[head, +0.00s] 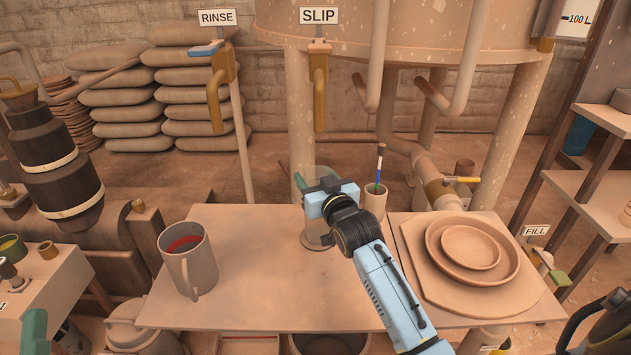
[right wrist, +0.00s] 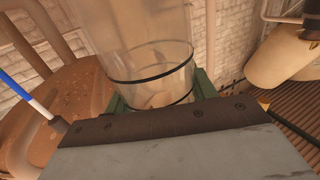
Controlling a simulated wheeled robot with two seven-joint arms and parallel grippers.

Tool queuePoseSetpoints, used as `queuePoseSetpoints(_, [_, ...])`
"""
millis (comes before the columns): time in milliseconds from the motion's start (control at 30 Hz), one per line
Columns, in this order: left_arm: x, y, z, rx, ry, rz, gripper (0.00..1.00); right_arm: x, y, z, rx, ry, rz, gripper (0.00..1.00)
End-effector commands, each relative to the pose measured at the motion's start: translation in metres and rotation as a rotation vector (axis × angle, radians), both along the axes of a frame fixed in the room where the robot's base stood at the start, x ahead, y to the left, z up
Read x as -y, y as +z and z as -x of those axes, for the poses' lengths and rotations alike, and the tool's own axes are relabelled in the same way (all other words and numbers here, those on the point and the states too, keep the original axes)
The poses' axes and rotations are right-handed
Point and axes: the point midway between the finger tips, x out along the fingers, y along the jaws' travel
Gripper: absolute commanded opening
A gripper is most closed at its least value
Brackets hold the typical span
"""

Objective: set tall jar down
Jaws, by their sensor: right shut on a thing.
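The tall jar (head: 314,228) is clear and see-through, and stands roughly upright over the middle of the table (head: 262,290). My right gripper (head: 306,186) is shut around it, with the wrist partly hiding the jar in the head view. In the right wrist view the clear jar (right wrist: 150,70) with two dark bands sits between the green fingers (right wrist: 160,98). The jar's base is at or very near the tabletop; I cannot tell whether it touches.
A mug with red inside (head: 188,262) stands to the left on the table. A cup (head: 374,200) with a blue-and-white stick is close right of the jar. Round dishes (head: 470,247) lie on a board at right. Taps marked RINSE and SLIP hang behind. The table's front middle is clear.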

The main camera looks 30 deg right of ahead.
Motion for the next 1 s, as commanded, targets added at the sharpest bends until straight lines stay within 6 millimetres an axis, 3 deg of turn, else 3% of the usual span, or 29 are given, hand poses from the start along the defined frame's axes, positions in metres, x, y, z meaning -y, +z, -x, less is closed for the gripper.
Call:
queuePoseSetpoints(333, [0.0000, 0.0006, 0.0002, 0.003, 0.000, 0.001, 0.50, -0.0001, -0.0018, -0.0001, 0.001, 0.000, 0.000, 0.16])
queuePoseSetpoints(367, [0.0000, 0.0007, 0.0003, 0.004, 0.000, 0.001, 0.50, -0.0001, -0.0028, 0.0000, 0.000, 0.000, 0.000, 0.57])
queuePoseSetpoints(533, [0.0000, 0.0006, 0.0002, 0.004, 0.000, 0.001, 0.50, 0.0000, -0.0023, 0.0000, 0.000, 0.000, 0.000, 0.78])
queuePoseSetpoints(867, [0.0001, 0.0004, 0.0000, 0.001, 0.000, 0.000, 0.50, 0.0000, 0.0015, -0.0001, 0.002, 0.000, 0.000, 0.78])
queuePoseSetpoints(1000, [0.0000, -0.0061, -0.0049, -0.066, 0.003, -0.021, 0.50, -0.0019, 0.0012, 0.0098, -0.001, 0.001, 0.000, 0.78])
